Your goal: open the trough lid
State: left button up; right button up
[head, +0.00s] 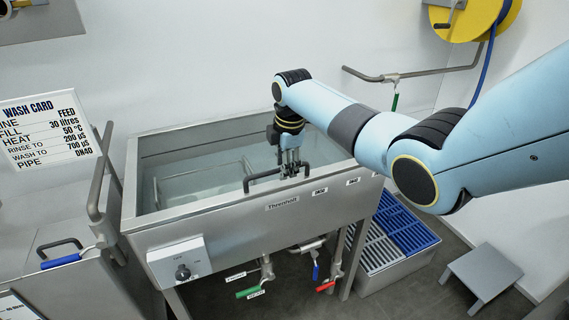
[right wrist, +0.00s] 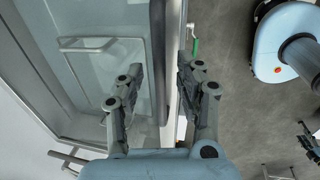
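The steel trough (head: 220,228), labelled Threnholt, stands in the middle of the head view. A dark bar handle (head: 262,177) runs along its front top edge; it also shows upright in the right wrist view (right wrist: 158,60). Its top shows a pale, glassy surface; I cannot tell a clear lid from water. My right gripper (head: 290,170) points down over the handle's right part. In the right wrist view its fingers (right wrist: 158,90) are apart, one on each side of the handle and trough edge, with gaps visible.
Valves with green (head: 250,292), blue (head: 315,271) and red (head: 326,286) levers hang below the trough. A control box with a knob (head: 183,272) is on its front. Another steel tank (head: 75,290) stands left. A blue-and-grey grated crate (head: 385,240) and a step stool (head: 482,270) are right.

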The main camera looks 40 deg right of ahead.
jog(key=shift+c, duration=0.4)
grip_shut()
jog(key=shift+w+r, duration=0.1)
